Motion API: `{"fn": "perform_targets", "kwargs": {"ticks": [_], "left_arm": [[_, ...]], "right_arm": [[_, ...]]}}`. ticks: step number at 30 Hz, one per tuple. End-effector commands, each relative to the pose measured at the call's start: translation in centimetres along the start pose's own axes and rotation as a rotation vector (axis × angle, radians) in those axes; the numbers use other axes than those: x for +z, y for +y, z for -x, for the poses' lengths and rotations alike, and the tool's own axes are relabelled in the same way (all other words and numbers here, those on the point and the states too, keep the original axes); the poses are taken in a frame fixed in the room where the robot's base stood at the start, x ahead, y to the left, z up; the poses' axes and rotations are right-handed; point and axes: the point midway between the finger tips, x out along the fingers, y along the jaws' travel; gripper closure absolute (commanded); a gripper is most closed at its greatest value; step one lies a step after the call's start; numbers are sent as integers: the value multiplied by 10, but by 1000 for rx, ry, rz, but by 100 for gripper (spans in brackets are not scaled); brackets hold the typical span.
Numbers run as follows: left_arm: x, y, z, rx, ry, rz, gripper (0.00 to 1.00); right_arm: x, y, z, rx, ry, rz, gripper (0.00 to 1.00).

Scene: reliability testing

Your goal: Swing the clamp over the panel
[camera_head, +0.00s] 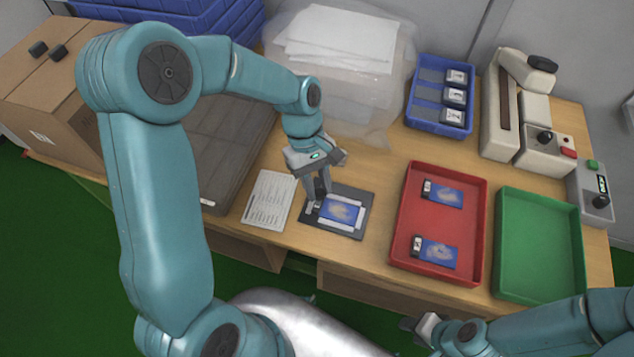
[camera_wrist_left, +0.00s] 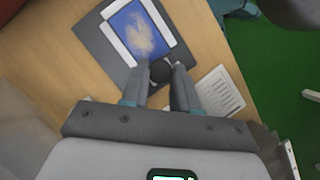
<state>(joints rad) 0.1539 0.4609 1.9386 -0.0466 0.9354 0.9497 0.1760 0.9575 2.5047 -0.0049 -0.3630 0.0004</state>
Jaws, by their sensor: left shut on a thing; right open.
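The panel (camera_head: 341,211), blue with a pale patch, lies on a dark grey fixture plate (camera_head: 352,232) with white strips along its sides. The panel also shows in the left wrist view (camera_wrist_left: 138,30). My left gripper (camera_head: 318,193) reaches down to the plate's left edge and is shut on the dark clamp knob (camera_wrist_left: 160,71), beside the panel's end. The fingers hide much of the clamp, so I cannot tell its exact angle. My right gripper (camera_head: 412,325) is open at the bottom edge, away from the fixture, partly hidden by its own arm.
A printed sheet (camera_head: 268,200) lies left of the fixture. A red tray (camera_head: 478,235) with two blue panels and an empty green tray (camera_head: 540,245) are to the right. A blue bin (camera_head: 423,106), beige machine (camera_head: 498,115) and control box (camera_head: 590,195) stand behind.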

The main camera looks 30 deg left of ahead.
Motion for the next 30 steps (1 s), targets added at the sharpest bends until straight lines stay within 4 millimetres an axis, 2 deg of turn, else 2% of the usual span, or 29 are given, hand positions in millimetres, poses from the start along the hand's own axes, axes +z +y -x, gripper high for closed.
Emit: {"fn": "perform_targets", "kwargs": {"ticks": [3,4,5,6,14,17,20,30], "left_arm": [[0,1,2,5,1,1,100],[0,1,2,5,1,1,61],[0,1,2,4,1,0,52],[0,1,1,4,1,0,46],[0,1,1,2,0,-1,46],[0,1,7,3,2,-1,46],[0,1,22,4,2,-1,46],[0,1,111,7,4,-2,46]], "right_arm": [[0,0,0,0,0,0,57],[0,0,0,0,0,0,57],[0,0,0,0,0,0,57],[0,0,0,0,0,0,57],[0,0,0,0,0,0,57],[0,0,0,0,0,0,57],[0,0,1,0,0,0,57],[0,-2,6,0,0,0,57]]}}
